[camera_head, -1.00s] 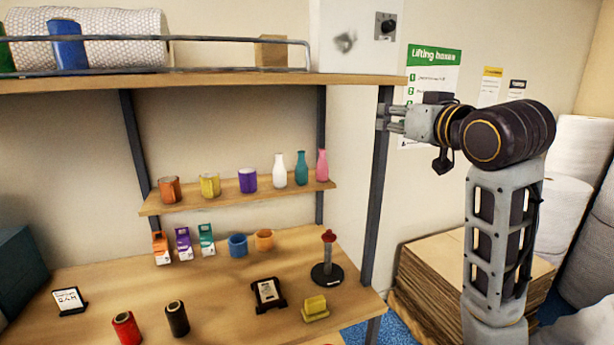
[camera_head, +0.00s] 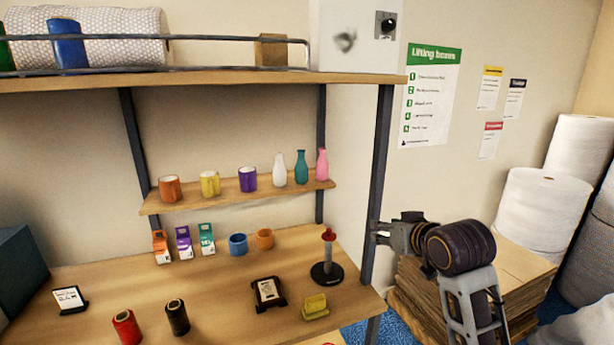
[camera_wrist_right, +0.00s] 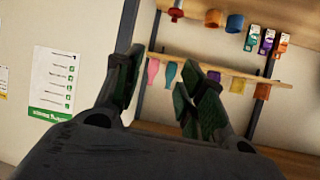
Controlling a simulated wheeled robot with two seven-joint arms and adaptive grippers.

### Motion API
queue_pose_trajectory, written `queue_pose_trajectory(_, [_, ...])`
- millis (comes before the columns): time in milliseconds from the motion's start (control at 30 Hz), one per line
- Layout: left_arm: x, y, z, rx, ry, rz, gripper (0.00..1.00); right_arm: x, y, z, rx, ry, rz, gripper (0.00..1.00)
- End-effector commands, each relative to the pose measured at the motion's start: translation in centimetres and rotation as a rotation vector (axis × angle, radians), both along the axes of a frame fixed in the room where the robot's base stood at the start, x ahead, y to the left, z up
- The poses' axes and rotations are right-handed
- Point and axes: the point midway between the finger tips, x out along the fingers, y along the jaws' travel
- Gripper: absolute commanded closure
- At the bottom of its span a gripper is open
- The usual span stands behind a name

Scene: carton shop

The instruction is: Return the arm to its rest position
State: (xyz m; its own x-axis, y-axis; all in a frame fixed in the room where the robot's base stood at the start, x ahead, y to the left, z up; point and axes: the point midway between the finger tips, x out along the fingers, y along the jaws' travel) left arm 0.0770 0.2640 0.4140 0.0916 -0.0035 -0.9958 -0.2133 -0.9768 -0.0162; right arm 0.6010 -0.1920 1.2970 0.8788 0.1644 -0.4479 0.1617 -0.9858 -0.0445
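My right arm comes up from the bottom right of the head view. Its gripper (camera_head: 382,232) points left, close to the shelf unit's dark front post (camera_head: 378,190), at a height a little above the bench top. Whether it touches the post cannot be told. In the right wrist view, the two fingers of the gripper (camera_wrist_right: 160,90) stand apart with nothing between them, so it is open and empty. That view is upside down, with the shelves beyond the fingers. My left gripper is not in view.
The bench (camera_head: 220,290) holds a red-topped stand (camera_head: 327,270), a yellow block (camera_head: 315,307), spools and small cartons. Mugs and bottles line the small shelf (camera_head: 220,197). Flat cardboard (camera_head: 520,265) is stacked behind my arm, with white rolls (camera_head: 541,212) to the right.

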Motion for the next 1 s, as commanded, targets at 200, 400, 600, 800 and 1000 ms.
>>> queue_pose_trajectory(200, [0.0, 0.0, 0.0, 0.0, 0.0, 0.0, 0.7, -1.6, -0.3, -5.7, -0.022, 0.093, -0.006, 0.6])
queue_pose_trajectory(400, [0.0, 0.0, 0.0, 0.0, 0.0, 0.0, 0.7, -3.6, -0.6, -10.4, -0.044, 0.176, -0.01, 0.6])
queue_pose_trajectory(600, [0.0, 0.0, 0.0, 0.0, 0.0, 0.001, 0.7, -5.9, -0.9, -15.0, -0.064, 0.26, -0.013, 0.6])
queue_pose_trajectory(800, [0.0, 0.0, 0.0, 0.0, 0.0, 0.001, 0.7, -8.6, -1.2, -19.2, -0.086, 0.341, -0.013, 0.6])
queue_pose_trajectory(1000, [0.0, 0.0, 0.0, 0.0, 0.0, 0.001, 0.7, -11.7, -1.6, -23.2, -0.108, 0.426, -0.014, 0.6])
